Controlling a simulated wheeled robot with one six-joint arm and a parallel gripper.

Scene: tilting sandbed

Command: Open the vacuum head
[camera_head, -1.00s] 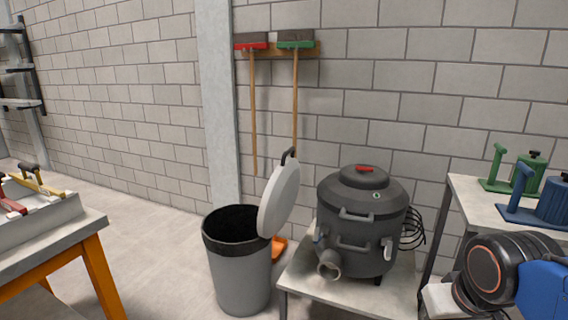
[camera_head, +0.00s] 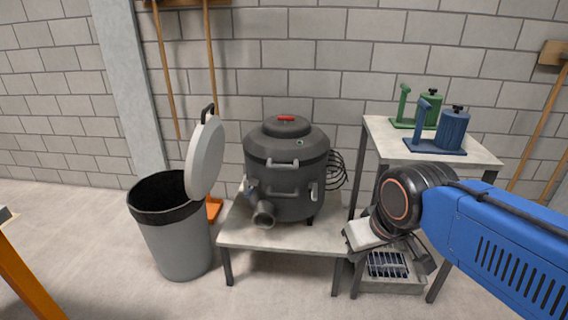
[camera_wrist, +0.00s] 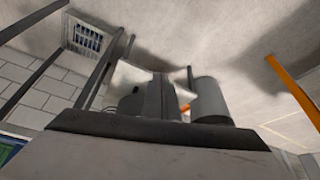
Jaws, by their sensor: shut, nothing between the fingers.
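The vacuum (camera_head: 287,180) is a dark grey drum on a low table in the middle of the head view. Its domed head (camera_head: 287,138) sits closed on the drum, with a red piece (camera_head: 286,118) on top. A light latch (camera_head: 314,192) shows at the drum's right front and another (camera_head: 251,188) at the left. A hose port (camera_head: 264,214) points forward. My gripper (camera_wrist: 161,78) shows its fingers together and empty in the wrist view. In the head view, my arm's end is right of the vacuum, apart from it, and its fingertips are hard to make out.
A grey bin (camera_head: 172,240) with its lid raised stands left of the low table (camera_head: 235,236). A taller table (camera_head: 382,133) at right holds green (camera_head: 429,100) and blue (camera_head: 451,130) tools. A grate (camera_head: 386,264) lies below my arm. Open floor lies in front.

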